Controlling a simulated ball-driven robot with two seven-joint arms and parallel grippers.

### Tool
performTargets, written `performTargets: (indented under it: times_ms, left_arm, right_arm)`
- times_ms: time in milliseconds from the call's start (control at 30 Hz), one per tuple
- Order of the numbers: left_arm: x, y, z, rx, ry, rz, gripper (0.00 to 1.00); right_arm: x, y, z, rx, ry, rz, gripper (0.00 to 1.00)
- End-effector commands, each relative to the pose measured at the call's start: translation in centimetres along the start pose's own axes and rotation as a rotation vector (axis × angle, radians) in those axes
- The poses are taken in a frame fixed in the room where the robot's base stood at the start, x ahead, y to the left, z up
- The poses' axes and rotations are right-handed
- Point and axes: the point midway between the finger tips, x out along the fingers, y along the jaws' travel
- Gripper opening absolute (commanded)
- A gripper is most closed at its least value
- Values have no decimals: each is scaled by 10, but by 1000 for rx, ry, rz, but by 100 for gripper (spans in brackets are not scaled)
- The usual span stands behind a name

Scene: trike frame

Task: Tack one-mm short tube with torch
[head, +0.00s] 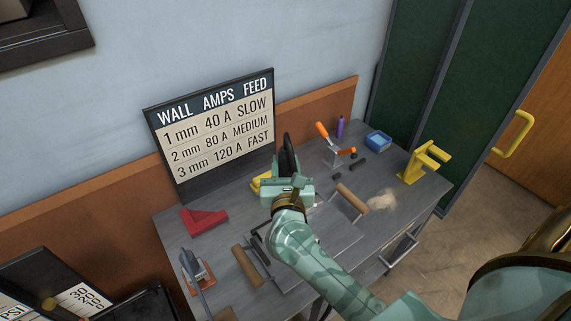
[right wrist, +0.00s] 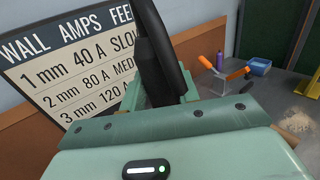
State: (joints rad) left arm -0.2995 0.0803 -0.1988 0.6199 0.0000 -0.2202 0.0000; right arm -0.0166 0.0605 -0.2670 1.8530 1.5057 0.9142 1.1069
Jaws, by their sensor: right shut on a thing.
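My right gripper (head: 286,172) is raised over the middle of the workbench, in front of the sign. It is shut on a dark, curved object that looks like the torch (head: 289,150); the gripper body hides its lower part. The same dark object (right wrist: 155,60) stands up beyond the gripper housing in the right wrist view. Two brown tubes, a left one (head: 247,266) and a right one (head: 352,198), lie on the bench; I cannot tell which tube has the one-mm wall. My left gripper is not in view.
The sign (head: 212,128) lists wall, amps and feed. A red angled block (head: 204,221), an orange-handled tool (head: 323,131), a purple bottle (head: 340,127), a blue tray (head: 377,141) and a yellow stand (head: 424,162) are on the bench. A yellow thing (head: 262,181) sits behind my gripper.

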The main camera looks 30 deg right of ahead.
Motion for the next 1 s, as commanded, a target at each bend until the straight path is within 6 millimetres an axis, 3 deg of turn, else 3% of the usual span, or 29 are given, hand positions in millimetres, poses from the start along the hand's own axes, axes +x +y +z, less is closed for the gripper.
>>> performTargets:
  times_ms: [1000]
  left_arm:
    - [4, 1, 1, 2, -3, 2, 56]
  right_arm:
    - [0, 0, -4, 0, -2, 0, 8]
